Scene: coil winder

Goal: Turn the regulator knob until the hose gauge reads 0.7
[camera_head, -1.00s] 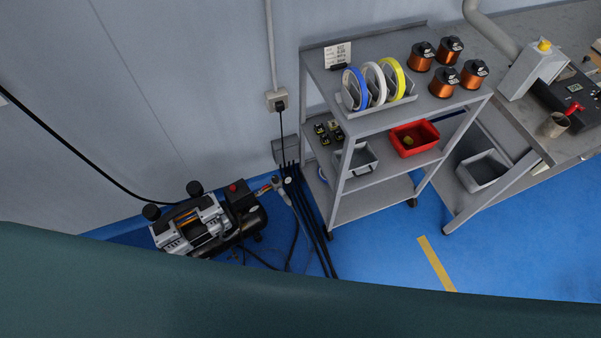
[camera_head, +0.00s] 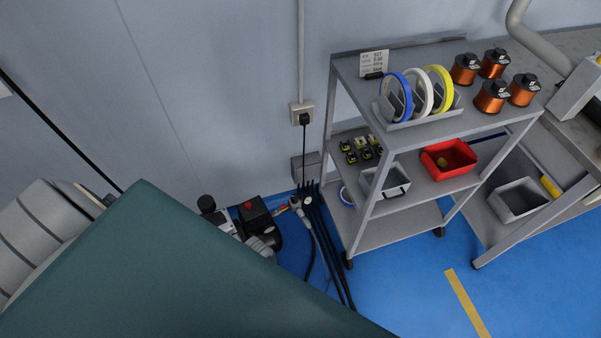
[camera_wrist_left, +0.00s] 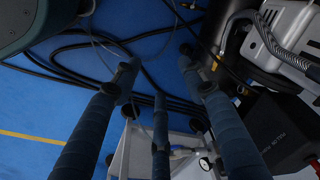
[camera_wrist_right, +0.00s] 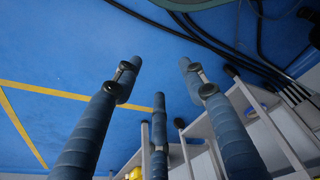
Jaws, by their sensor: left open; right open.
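The compressor (camera_head: 222,217) stands on the floor by the wall, largely hidden in the head view behind my own teal arm part. Its black box with a red button (camera_head: 250,212) shows. I cannot make out the regulator knob clearly. My left gripper (camera_wrist_left: 158,78) is open and empty. My right gripper (camera_wrist_right: 160,78) is open and empty over the floor.
A grey shelf cart (camera_head: 375,203) stands right of the hoses, holding tape rolls, copper coils and a red bin (camera_head: 448,159). Black hoses (camera_head: 330,245) run along the floor beside it. A wall socket (camera_head: 302,113) is above. Blue floor is open at front right.

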